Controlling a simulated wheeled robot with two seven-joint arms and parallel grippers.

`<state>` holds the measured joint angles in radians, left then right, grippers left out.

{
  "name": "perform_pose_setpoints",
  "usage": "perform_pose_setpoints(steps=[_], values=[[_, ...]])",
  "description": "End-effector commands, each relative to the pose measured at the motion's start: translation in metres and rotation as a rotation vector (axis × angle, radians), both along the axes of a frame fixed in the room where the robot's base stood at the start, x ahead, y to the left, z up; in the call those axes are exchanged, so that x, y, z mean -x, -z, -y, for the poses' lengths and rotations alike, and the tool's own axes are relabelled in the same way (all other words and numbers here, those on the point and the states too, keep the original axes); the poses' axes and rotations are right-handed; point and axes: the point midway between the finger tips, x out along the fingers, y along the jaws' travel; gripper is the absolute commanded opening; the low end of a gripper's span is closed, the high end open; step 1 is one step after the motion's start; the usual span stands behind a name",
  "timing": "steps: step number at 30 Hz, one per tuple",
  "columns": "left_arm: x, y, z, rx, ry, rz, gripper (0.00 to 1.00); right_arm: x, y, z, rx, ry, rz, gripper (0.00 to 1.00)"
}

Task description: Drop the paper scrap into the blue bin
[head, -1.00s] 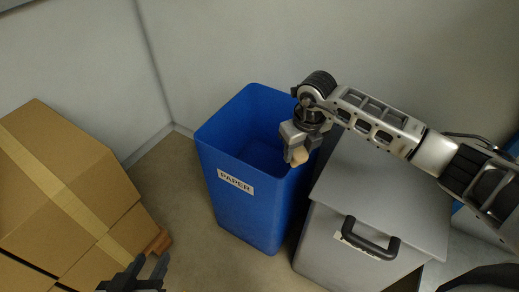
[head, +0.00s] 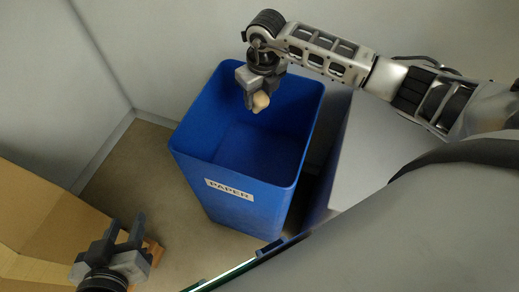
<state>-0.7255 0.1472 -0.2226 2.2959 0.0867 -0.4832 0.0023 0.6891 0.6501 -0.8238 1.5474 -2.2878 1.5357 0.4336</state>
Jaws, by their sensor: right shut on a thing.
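The blue bin (head: 232,190) stands upright on the floor in the middle of the head view. It has a white label reading PAPER and its top is open. My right gripper (head: 257,99) is over the bin's opening, towards its back side. It is shut on the paper scrap (head: 261,101), a small crumpled cream lump at its fingertips. The inside of the bin that shows looks empty. My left gripper (head: 125,232) is at the lower left, in front of the cardboard boxes. Its two fingers are apart with nothing between them.
Cardboard boxes (head: 40,215) stand at the left, on what looks like a wooden pallet (head: 154,250). A grey lidded container (head: 372,150) stands to the right of the bin, partly hidden by my arm. Walls close off the back. Some floor is free left of the bin.

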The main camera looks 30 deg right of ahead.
Motion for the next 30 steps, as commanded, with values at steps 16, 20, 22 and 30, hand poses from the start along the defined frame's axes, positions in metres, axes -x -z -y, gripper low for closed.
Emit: perform_pose_setpoints(steps=[16,20,22,30], values=[[-0.001,0.027,0.006,0.005,0.02,-0.033,0.36,0.0,0.026,0.0,0.0,0.0,0.0,0.24],[-0.001,0.027,0.007,0.005,0.021,-0.033,0.36,0.0,0.026,0.0,0.0,0.0,0.0,0.7],[-0.001,0.027,0.006,0.005,0.021,-0.033,0.36,0.0,0.026,0.0,0.0,0.0,0.0,0.7],[-0.002,0.026,0.006,0.005,0.02,-0.032,0.36,0.0,0.023,0.0,0.0,0.0,0.001,0.7]])
